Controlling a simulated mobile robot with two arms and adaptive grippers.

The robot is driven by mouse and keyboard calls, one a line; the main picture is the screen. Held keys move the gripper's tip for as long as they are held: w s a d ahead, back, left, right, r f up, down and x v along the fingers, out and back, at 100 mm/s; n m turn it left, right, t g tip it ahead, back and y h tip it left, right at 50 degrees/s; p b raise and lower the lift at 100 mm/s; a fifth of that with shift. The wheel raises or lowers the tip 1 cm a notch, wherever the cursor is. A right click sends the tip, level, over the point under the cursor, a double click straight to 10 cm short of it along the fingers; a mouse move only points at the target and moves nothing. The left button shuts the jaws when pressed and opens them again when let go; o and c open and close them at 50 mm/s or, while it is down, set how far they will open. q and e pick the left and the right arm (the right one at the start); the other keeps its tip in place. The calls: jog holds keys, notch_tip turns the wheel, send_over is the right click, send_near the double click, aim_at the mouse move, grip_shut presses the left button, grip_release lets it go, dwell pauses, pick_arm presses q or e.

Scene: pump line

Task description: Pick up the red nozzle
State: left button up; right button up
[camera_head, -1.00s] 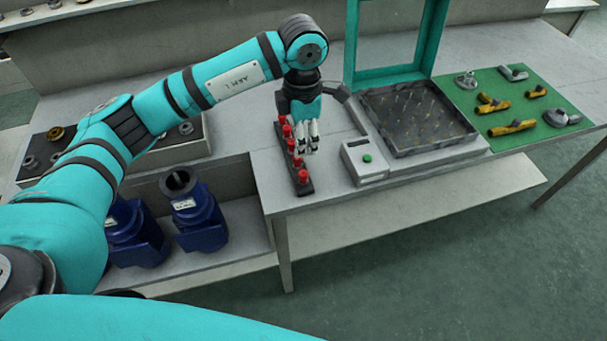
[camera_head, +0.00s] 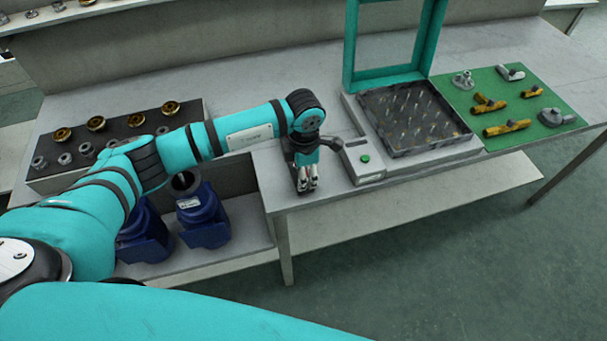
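My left gripper (camera_head: 307,182) points down at the front edge of the bench, left of the grey box with a green button. Its pale fingertips are close together and small, and I cannot make out whether they hold anything. No red nozzle shows clearly now; the gripper and arm cover the place where the dark strip with several red nozzles stood in the earlier view. My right gripper is not in view.
A grey box (camera_head: 362,162) with a green button stands close right of the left gripper. Beyond it are a dark pin tray (camera_head: 447,146), a teal frame (camera_head: 350,50) and a green mat (camera_head: 545,130) with yellow and grey parts. Blue pump bodies (camera_head: 205,222) stand on the lower shelf.

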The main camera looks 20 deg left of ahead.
pick_arm(q)
jog(key=shift+c, duration=0.3)
grip_shut()
jog(key=shift+r, duration=0.15)
jog(key=shift+r+b, duration=0.4)
jog(key=shift+r, duration=0.2)
notch_tip(320, 180, up, 2)
jog(key=shift+s+d+b, duration=0.1)
jog(key=shift+d+b, duration=0.05)
jog(key=shift+b, duration=0.3)
jog(key=s+d+r+b, duration=0.1)
jog(key=s+d+b, duration=0.2)
jog(key=s+d, duration=0.7)
jog(key=shift+s+r, duration=0.3)
jog(key=shift+s, duration=0.7)
